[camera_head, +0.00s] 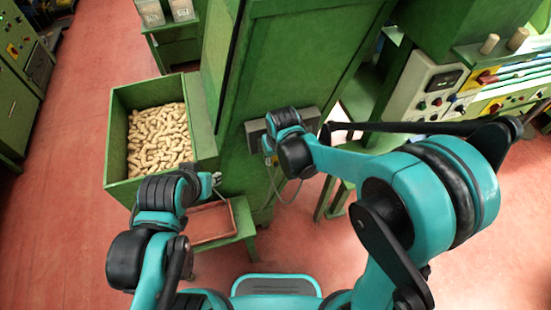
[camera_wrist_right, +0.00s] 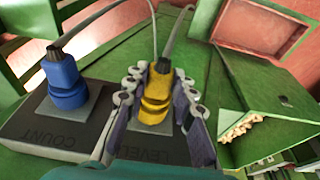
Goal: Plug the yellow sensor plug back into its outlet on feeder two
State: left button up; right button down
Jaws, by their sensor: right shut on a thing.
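The yellow plug (camera_wrist_right: 157,92) is between the two fingers of my right gripper (camera_wrist_right: 160,100), which is shut on it in the right wrist view. A grey cable rises from its top. The plug is over the grey square of the outlet (camera_wrist_right: 150,127) marked LEVEL on a dark box; I cannot tell whether it is fully seated. In the head view my right gripper (camera_head: 270,147) is at the grey outlet box (camera_head: 309,118) on the green machine's side, and the plug is mostly hidden. My left gripper (camera_head: 216,182) is low at the left, above a tray; its jaw state is unclear.
A blue plug (camera_wrist_right: 64,82) stands in the COUNT outlet, left of the yellow one. A control panel (camera_head: 424,90) is at the right.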

jog(key=shift+w+a, duration=0.15)
jog(key=shift+w, duration=0.25)
jog(key=c, duration=1.2)
grip_release()
jog(key=shift+r, duration=0.1)
jog(key=v, duration=1.2)
jog(key=s+d+f+m+t+b, duration=0.1)
jog(key=s+d+f+b, duration=0.2)
jog(key=d, duration=0.3)
jog(key=s+d+f+m+t+b, duration=0.1)
jog(key=s+d+f+t+b, duration=0.1)
jog(key=s+d+f+b, duration=0.1)
jog(key=s+d+f+m+t+b, duration=0.1)
jog(key=s+d+f+b, duration=0.3)
jog(key=d, duration=0.5)
jog(key=shift+s+m+t+h, duration=0.3)
jog(key=shift+s+h, duration=0.1)
jog(key=shift+s, duration=0.7)
